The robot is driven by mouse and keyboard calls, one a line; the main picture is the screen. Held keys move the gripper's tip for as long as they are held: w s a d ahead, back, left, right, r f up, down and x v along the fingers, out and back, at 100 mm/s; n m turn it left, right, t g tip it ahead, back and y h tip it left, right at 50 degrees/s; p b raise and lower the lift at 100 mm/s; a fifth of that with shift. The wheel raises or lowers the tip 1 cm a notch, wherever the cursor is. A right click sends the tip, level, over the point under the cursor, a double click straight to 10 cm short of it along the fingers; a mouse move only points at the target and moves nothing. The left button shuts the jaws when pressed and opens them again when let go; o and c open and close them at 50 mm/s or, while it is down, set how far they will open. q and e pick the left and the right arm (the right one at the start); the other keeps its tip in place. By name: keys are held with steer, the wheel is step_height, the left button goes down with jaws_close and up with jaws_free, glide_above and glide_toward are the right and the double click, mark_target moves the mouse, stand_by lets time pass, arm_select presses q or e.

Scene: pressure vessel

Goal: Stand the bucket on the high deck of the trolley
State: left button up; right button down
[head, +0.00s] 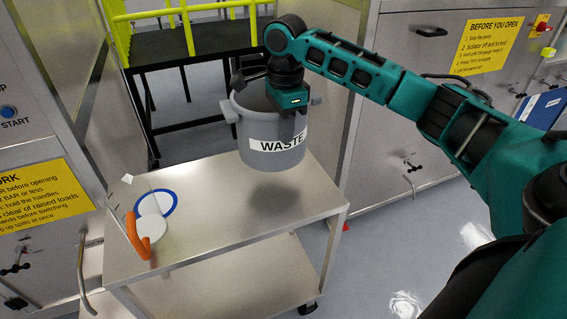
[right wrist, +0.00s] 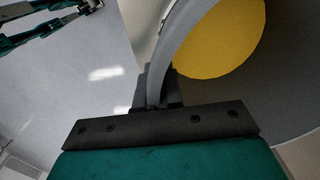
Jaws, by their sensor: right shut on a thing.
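The grey bucket (head: 268,157) with a white WASTE label hangs upright over the trolley's high deck (head: 215,225). A dark shadow lies on the deck below it, and the bucket looks a little above the metal. My right gripper (head: 288,110) is shut on the bucket's near rim. In the right wrist view the grey bucket wall (right wrist: 172,62) runs into the jaws, and something round and yellow (right wrist: 222,38) shows inside. My left gripper is not in view.
A blue ring (head: 170,206), a white disc (head: 151,228) and an orange handle-like thing (head: 138,237) lie at the deck's left end. The deck's middle and right are clear. A lower shelf (head: 235,283) is below. Black steps with yellow rails (head: 190,45) stand behind.

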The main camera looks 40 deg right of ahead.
glide_above(285, 168)
step_height(285, 168, down, 6)
steer(key=shift+w, duration=0.1)
steer(key=shift+f, duration=2)
steer(key=c, duration=1.3)
jaws_free()
steer(key=shift+r, duration=0.45)
step_height(285, 168, up, 11)
steer(key=shift+r, duration=0.2)
